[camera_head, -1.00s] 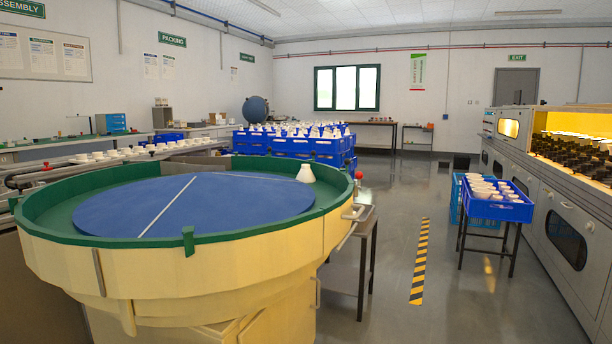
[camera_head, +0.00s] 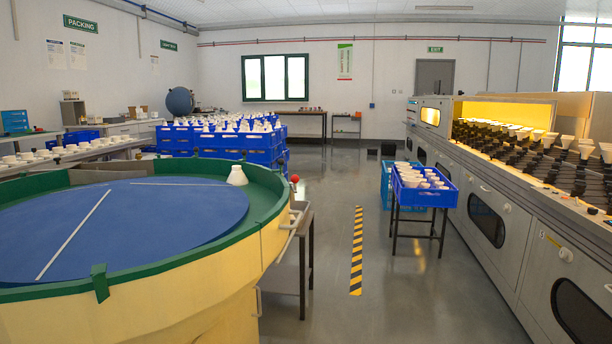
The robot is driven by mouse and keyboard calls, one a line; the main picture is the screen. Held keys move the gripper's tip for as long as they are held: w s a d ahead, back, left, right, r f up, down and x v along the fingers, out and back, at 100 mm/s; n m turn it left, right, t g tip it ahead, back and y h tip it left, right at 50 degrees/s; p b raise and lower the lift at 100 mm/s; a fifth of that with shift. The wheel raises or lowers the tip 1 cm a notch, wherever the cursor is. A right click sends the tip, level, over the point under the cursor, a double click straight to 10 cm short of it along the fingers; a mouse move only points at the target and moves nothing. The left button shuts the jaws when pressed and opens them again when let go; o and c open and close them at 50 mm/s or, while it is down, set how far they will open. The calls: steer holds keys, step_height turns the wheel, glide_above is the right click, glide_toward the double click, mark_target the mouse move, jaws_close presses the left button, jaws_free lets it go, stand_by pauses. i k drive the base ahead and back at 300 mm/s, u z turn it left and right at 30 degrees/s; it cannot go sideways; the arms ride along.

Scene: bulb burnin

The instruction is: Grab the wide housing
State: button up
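A white, wide-based housing (camera_head: 237,175) stands on the green outer ring of the round turntable (camera_head: 150,210), at its far right edge. It narrows toward the top and looks upright. It is the only housing on the turntable. More white housings (camera_head: 425,180) sit in a blue crate on a stand to the right, too small to tell their kinds apart. My gripper is not in view.
The turntable's cream body (camera_head: 200,300) fills the lower left. Stacked blue crates (camera_head: 220,140) stand behind.

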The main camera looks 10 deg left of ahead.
mark_target(236, 177)
steer(key=z, duration=0.25)
steer(key=i, duration=3.25)
steer(key=u, duration=2.5)
